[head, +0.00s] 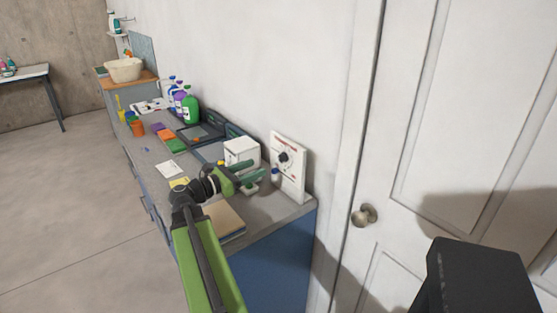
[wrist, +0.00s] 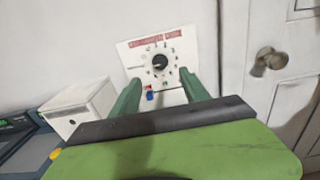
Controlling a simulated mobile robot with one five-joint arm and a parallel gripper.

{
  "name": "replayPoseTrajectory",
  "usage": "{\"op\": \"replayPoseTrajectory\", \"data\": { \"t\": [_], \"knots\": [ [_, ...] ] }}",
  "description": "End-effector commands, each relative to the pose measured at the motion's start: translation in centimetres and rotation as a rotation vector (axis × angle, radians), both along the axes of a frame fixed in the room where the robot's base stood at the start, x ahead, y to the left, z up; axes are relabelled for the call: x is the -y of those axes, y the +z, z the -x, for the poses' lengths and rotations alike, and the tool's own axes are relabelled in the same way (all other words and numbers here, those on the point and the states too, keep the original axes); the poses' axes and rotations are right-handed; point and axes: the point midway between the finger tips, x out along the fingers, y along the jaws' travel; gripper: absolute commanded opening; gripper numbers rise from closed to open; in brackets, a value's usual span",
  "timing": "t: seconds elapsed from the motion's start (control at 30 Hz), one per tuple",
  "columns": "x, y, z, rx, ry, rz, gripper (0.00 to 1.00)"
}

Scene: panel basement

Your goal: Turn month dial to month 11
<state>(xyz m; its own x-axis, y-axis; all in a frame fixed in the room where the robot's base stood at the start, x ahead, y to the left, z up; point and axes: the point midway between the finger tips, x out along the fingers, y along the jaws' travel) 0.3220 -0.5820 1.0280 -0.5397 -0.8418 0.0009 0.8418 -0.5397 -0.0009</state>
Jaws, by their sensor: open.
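The month dial is a black round knob (head: 284,157) on a white upright panel (head: 292,183) that leans against the wall at the near end of the bench. In the wrist view the dial (wrist: 160,62) sits ahead, with small marks around it and red lettering above. The marks are too small to read, and I cannot tell which month it points to. My gripper (head: 254,173) is open and empty, in front of the panel and apart from it. In the wrist view its two green fingers (wrist: 160,80) stand on either side of the dial.
A small blue part (wrist: 150,96) sits below the dial. A white box (head: 241,152) stands left of the panel. A brown board (head: 225,221) lies beneath my arm. Bottles (head: 190,107) and trays are farther along the bench. A door with a knob (head: 364,215) is at right.

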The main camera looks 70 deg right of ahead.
Motion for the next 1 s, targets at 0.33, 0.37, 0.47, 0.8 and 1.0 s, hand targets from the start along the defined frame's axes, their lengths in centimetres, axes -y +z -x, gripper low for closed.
{"op": "replayPoseTrajectory", "data": {
  "t": [0.33,0.37,0.47,0.8,1.0],
  "knots": [
    [7.0,0.0,4.4,0.001,-0.002,0.0,0.54],
    [7.4,0.0,4.7,0.001,-0.002,0.0,0.54],
    [8.4,0.0,5.3,0.001,0.0,0.0,0.54],
    [9.0,0.0,5.8,0.001,0.0,0.0,0.54],
    [9.0,0.0,5.8,0.001,-0.001,0.0,0.32]
  ]
}}
